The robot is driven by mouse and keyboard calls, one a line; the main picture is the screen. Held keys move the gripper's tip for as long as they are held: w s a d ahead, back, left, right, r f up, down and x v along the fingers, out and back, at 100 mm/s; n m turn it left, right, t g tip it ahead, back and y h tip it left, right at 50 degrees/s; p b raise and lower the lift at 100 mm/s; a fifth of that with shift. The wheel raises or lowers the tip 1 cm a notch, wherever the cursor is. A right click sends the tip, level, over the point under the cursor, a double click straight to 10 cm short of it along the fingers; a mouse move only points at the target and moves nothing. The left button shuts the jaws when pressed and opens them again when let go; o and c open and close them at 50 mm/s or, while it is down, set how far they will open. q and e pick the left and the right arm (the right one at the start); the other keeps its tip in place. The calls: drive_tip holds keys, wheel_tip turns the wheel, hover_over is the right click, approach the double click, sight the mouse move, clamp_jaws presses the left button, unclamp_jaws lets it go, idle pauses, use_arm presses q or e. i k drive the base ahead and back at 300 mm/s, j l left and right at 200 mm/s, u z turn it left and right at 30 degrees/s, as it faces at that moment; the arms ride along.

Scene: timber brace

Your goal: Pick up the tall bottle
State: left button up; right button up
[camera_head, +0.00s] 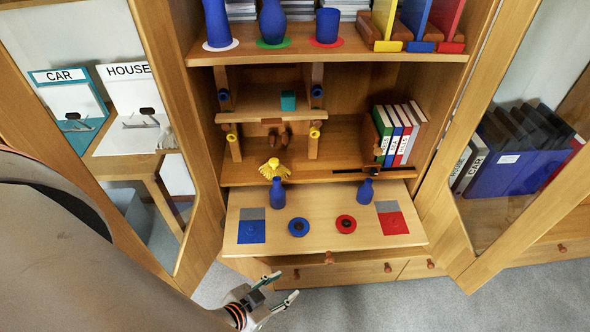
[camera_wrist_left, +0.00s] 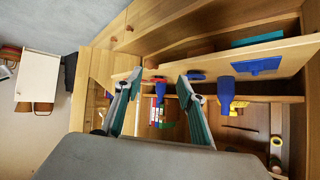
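A blue bottle with a narrow neck (camera_head: 277,193) stands upright at the back left of the pull-out board (camera_head: 320,254). It also shows in the left wrist view (camera_wrist_left: 226,95), right of the fingers. A similar, slightly shorter-looking blue bottle (camera_head: 365,191) stands at the back right of the board. A blue tall vessel (camera_head: 217,24) on the top shelf is cut off by the picture's edge. My left gripper (camera_head: 280,290) is open and empty, in front of and below the board's front edge, apart from the bottles. My right gripper is not in view.
On the board lie a blue square (camera_head: 251,231), a blue ring (camera_head: 298,227), a red ring (camera_head: 346,224) and a red square (camera_head: 393,223). A yellow figure (camera_head: 274,170) stands behind the left bottle. Open glass doors (camera_head: 178,215) flank the cabinet.

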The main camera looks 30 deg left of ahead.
sight(278, 194)
drive_tip(key=l+u, duration=0.2)
drive_tip(key=l, duration=0.25)
drive_tip(key=k+l+u, duration=0.2)
drive_tip(key=l, duration=0.2)
drive_tip(key=k+l+u, duration=0.2)
drive_tip(key=l, duration=0.2)
drive_tip(key=i+l, duration=0.15)
drive_tip(key=i, duration=0.45)
